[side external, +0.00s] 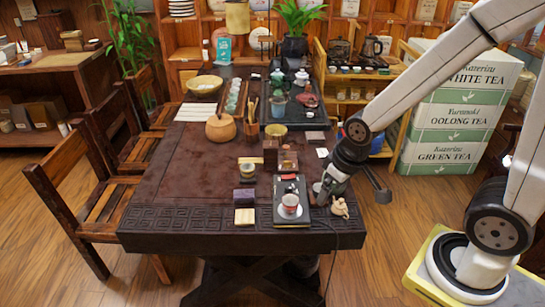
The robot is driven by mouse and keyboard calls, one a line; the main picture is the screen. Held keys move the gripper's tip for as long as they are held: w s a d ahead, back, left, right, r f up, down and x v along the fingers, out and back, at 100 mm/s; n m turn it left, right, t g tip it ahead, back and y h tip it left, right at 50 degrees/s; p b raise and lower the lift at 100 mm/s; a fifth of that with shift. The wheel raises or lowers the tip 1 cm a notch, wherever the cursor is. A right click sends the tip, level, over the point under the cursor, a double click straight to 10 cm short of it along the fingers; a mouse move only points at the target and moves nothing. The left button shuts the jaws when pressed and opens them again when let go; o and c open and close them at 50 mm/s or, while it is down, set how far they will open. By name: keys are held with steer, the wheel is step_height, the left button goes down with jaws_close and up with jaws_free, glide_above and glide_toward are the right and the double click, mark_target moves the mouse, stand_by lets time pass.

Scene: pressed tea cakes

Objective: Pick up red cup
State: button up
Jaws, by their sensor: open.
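A small cup (290,200) with red and white on it stands near the front edge of the dark table (190,170). It appears to sit on a pale saucer, on a black tray or board (281,184). My gripper (322,190) is just to the right of the cup, low over the table and apart from the cup. It is open. Its fingertips are small and partly hidden in this view, and nothing shows held between them.
A beige figurine (340,208) stands close to my gripper at the right front. A purple block (244,197) and a pale block (244,216) lie left of the tray. A round wooden pot (221,128) stands farther back. The table's left half is mostly clear.

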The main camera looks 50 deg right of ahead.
steer(key=w+d+f+m+g, duration=0.1)
steer(key=w+f+m, duration=0.15)
steer(key=w, duration=0.25)
steer(key=w+d+f+m, duration=0.2)
steer(key=w+m, duration=0.2)
steer(key=w, duration=0.1)
steer(key=m+g, duration=0.2)
steer(key=m, duration=0.5)
glide_toward(290, 202)
steer(key=shift+s+a+f, duration=0.15)
steer(key=shift+s+a, duration=0.65)
steer(key=shift+s, duration=0.1)
steer(key=shift+f, duration=1.3)
steer(key=shift+f, duration=0.1)
steer(key=shift+w+d+f, duration=0.1)
steer(key=shift+f, duration=2.4)
